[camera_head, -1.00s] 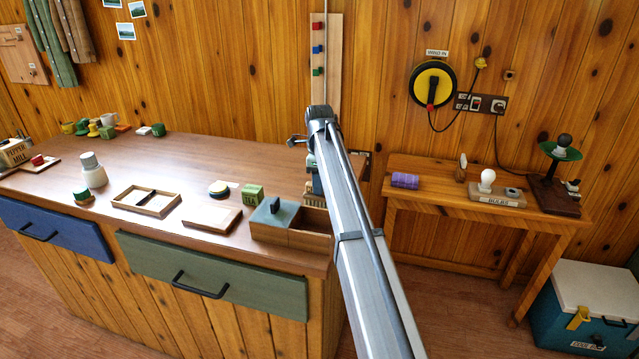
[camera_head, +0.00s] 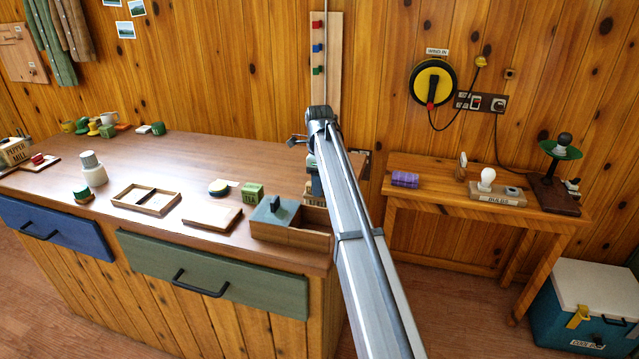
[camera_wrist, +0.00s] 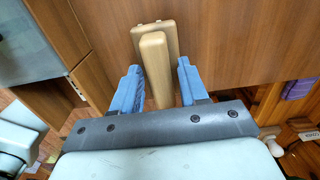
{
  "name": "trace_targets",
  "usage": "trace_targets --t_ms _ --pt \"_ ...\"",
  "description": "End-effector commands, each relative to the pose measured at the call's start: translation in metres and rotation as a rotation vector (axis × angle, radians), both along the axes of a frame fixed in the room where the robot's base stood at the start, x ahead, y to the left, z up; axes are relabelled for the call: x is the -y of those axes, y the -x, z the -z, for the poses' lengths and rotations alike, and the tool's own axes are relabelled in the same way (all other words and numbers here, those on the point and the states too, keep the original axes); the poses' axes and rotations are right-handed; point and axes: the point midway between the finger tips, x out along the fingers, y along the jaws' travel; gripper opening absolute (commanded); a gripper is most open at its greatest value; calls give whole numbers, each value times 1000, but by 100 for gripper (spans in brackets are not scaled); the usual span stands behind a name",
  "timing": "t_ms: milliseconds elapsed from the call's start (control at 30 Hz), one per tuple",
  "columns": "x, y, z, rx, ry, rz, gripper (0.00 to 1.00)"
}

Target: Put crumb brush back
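In the wrist view, my gripper (camera_wrist: 160,66) has its two blue fingers apart, one on each side of a pale wooden piece (camera_wrist: 154,60). A narrow gap shows at the right finger; contact at the left finger is unclear. The piece may be the crumb brush's handle, but no bristles show. A second pale wooden piece (camera_wrist: 170,30) stands just behind it. In the head view, my arm hides most of this spot at the counter's right end. A small labelled block (camera_head: 315,200) shows there, its lettering partly covered.
The wooden counter (camera_head: 230,160) holds an open box with a grey-green lid (camera_head: 275,212), a green tin (camera_head: 253,192), a flat board (camera_head: 212,218) and a shallow tray (camera_head: 127,200). A side table (camera_head: 440,180) with bulbs stands right. A peg board (camera_head: 326,80) hangs behind my arm.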

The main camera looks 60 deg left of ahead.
Motion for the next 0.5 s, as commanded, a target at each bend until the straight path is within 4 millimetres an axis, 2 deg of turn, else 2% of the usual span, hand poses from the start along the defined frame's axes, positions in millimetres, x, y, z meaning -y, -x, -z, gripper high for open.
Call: trace_targets --t_ms 133,367,500 --pt "0 0 0 0 0 0 56" --pt "0 0 0 0 0 0 56" --pt "-1 0 -8 1 -1 0 56"
